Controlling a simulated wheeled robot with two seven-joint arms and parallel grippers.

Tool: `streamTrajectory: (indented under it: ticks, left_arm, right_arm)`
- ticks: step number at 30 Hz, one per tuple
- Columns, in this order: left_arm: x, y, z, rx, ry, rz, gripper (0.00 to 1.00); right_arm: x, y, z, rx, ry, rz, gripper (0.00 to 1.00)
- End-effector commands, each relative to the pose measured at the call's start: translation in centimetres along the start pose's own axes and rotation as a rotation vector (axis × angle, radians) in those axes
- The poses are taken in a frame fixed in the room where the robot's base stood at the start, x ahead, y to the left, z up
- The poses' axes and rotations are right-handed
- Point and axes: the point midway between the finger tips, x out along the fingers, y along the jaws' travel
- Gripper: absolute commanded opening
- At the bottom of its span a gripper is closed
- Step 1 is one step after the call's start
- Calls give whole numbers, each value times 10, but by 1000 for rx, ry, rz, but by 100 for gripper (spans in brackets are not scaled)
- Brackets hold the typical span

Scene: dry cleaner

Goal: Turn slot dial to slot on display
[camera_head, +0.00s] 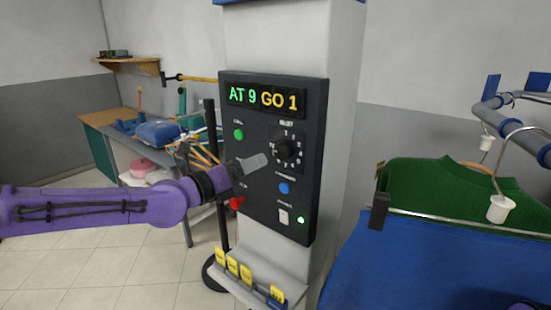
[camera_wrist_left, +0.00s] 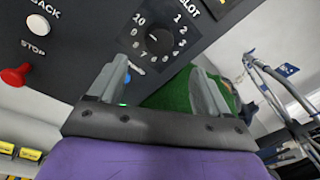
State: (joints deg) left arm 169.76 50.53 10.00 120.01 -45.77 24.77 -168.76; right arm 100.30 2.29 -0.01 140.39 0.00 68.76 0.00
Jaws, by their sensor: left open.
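The control panel (camera_head: 306,205) is black and mounted on a pale column. Its display (camera_head: 262,98) reads "AT 9 GO 1". The slot dial (camera_head: 288,151) is a black round knob in a ring of numbers. It also shows in the left wrist view (camera_wrist_left: 159,41), with a small light mark on its left side; the exact number it points to is hard to tell. My left gripper (camera_head: 262,160) is just left of and slightly below the dial, apart from it. In the left wrist view its two grey fingers (camera_wrist_left: 162,85) are spread with nothing between them. My right gripper is not in view.
Yellow tags (camera_head: 232,266) stand on a ledge below. A green garment (camera_head: 430,178) and a blue one (camera_head: 440,262) hang at right.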

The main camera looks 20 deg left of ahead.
Motion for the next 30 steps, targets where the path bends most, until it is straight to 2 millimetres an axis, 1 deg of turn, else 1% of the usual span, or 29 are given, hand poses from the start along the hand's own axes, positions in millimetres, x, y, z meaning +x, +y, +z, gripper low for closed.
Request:
streamTrajectory:
  ticks: [1, 3, 5, 10, 11, 12, 15, 18, 22, 29, 30]
  left_arm:
    - [5, 7, -10, 6, 0, 1, 78]
    - [13, 8, -12, 7, 1, 1, 78]
    - [20, 6, -14, 6, 1, 0, 78]
    - [46, 4, -12, 8, 2, 3, 78]
    - [51, 1, -8, 4, 4, 2, 78]
    - [61, -3, 0, -4, 5, 2, 78]
    - [79, -3, 0, -7, 4, 1, 78]
    - [91, -2, -1, -7, 4, 2, 78]
    - [98, -1, -3, -7, 2, 0, 78]
    - [99, -1, -3, -7, 2, 0, 78]
    - [99, -1, -3, -7, 2, 0, 65]
  right_arm:
    - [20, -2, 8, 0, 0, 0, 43]
    - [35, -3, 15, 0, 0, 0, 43]
    - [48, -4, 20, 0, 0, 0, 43]
    - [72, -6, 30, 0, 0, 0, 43]
    - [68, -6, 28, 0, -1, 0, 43]
    - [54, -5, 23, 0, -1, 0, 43]
    - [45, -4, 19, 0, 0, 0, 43]
    - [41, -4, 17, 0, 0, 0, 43]
    - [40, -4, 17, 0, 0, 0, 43]
    - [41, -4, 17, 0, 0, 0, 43]
    - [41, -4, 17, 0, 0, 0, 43]
